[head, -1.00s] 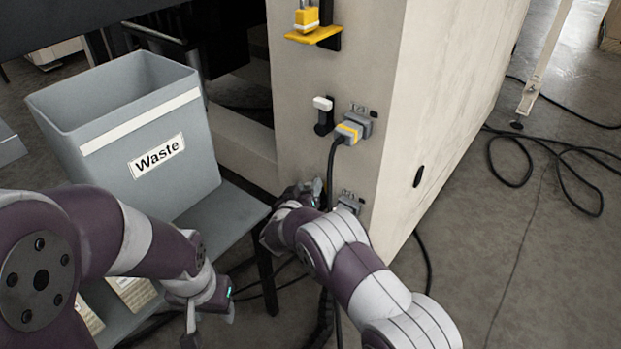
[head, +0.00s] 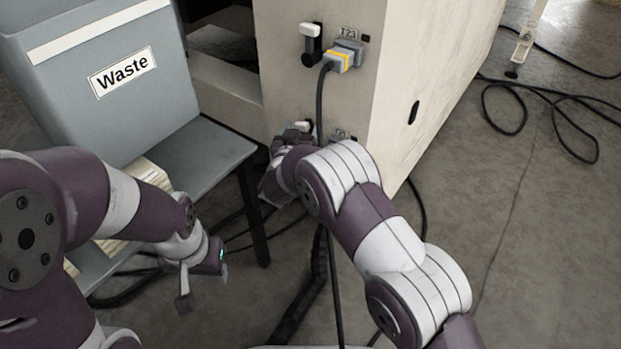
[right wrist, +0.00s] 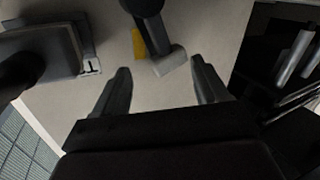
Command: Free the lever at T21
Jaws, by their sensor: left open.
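On the pale cabinet face, a lower lever with a white tip (head: 303,126) shows just above my right gripper (head: 284,150), beside a lower connector mostly hidden by my right arm. Its label cannot be read. In the right wrist view, the lever's pale tip (right wrist: 170,60) on a black arm lies ahead, between the spread fingertips of my right gripper (right wrist: 160,68). The gripper is open and appears empty; contact with the lever cannot be told. A yellow piece (right wrist: 139,43) sits beside the lever. My left gripper (head: 203,280) is open and empty, left of the cabinet.
An upper lever (head: 311,42) and a cabled plug (head: 343,56) marked T23 are above. A grey connector (right wrist: 40,55) is close to the right gripper. The Waste bin (head: 100,75) stands on a grey table (head: 205,145). Cables hang below the cabinet and lie on the floor.

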